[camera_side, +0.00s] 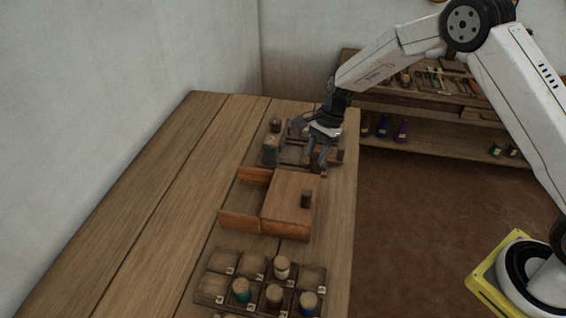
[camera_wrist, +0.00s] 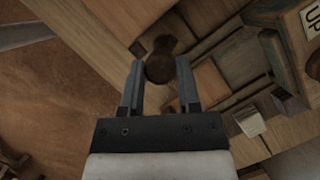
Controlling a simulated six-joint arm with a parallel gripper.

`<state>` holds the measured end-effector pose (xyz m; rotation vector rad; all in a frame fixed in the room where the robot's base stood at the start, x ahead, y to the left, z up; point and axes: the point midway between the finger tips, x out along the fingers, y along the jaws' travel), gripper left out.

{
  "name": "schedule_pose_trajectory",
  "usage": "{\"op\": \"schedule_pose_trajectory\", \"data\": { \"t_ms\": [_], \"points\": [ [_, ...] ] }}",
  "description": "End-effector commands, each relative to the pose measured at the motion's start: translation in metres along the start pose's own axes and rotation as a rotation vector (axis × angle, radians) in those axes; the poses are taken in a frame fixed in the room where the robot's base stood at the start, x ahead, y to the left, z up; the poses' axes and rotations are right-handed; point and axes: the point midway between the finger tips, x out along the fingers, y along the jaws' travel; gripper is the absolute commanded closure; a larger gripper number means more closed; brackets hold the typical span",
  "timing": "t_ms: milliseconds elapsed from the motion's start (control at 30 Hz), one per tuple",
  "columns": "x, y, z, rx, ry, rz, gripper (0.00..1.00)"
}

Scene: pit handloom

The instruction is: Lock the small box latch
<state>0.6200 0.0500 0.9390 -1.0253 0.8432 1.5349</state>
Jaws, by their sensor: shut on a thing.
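My gripper (camera_side: 319,166) is over the wooden fixture (camera_side: 293,157) at the far end of the bench, pointing down. In the wrist view my gripper (camera_wrist: 158,68) has its two fingers on either side of a dark brown round knob (camera_wrist: 160,60) and is shut on it. The knob sits over wooden slats and a reddish-brown panel (camera_wrist: 203,86). I cannot tell whether the knob is the latch itself, or its position. A bluish block with an "UP" label (camera_wrist: 312,18) stands at the right. In the side view my fingers hide the held part.
A wooden box (camera_side: 290,205) with a dark knob and an open compartment stands nearer on the bench (camera_side: 150,210). A numbered tray (camera_side: 212,288) with several spools is closer still. The bench's left side is clear. A shelf (camera_side: 430,105) stands behind.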

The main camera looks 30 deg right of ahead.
Motion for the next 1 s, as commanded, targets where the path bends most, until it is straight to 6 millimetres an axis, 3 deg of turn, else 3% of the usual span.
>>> {"op": "schedule_pose_trajectory", "data": {
  "t_ms": [1000],
  "points": [
    [0.0003,-0.0046,0.0022,-0.887,0.002,0.367,1.0]
  ]
}}
